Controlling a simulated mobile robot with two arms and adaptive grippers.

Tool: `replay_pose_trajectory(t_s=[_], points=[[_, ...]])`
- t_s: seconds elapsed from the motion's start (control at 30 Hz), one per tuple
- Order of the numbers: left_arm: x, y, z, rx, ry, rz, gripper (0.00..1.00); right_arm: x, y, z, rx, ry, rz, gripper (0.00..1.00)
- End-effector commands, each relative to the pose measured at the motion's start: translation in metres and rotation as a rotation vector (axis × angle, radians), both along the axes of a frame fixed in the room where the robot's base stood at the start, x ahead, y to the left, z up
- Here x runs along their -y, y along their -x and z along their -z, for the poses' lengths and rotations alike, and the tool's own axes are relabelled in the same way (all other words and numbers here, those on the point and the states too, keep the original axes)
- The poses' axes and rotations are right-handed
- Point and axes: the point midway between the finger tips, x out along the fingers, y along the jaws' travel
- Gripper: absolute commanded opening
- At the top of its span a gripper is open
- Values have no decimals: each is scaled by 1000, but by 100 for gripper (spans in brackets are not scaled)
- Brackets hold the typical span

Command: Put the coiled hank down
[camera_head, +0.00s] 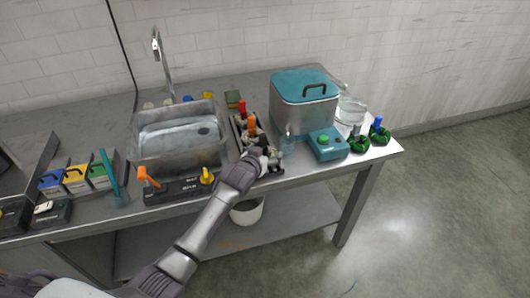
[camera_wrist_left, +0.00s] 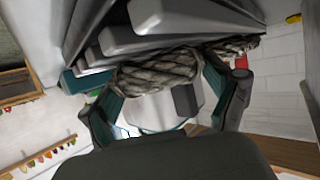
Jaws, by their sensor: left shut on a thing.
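My left gripper (camera_head: 266,163) reaches over the front edge of the metal table, beside the dark rack (camera_head: 240,136) with red and orange tops. In the left wrist view, the left gripper (camera_wrist_left: 160,85) is shut on a grey-brown twisted hank (camera_wrist_left: 158,72), which lies across between its two fingers. Another twisted length shows to the right of it in that view; I cannot tell whether it is the same hank. In the head view the hank is mostly hidden by the gripper. My right gripper is not in view.
A metal basin (camera_head: 178,164) stands left of the rack. A teal-lidded pot (camera_head: 304,112), a teal box (camera_head: 327,146) and green-based items (camera_head: 359,145) stand to the right. Yellow and blue boxes (camera_head: 76,178) are at left. A white bucket (camera_head: 246,211) sits on the lower shelf.

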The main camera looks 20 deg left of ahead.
Motion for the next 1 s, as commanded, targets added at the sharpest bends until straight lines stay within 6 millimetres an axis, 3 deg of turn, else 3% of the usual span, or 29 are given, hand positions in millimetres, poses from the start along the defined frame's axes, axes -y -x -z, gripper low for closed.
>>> replay_pose_trajectory(t_s=[0.07,0.1,0.13,0.57,0.77,1.0], points=[[0,0,3,-1,0,0,62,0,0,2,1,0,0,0],[0,0,2,0,0,0,95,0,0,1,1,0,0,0],[0,0,2,0,0,0,100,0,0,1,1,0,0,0],[0,2,-2,0,0,0,100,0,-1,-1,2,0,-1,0],[-2,26,-11,0,0,0,100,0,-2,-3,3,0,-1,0],[-5,71,-29,0,0,0,100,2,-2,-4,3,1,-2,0]])
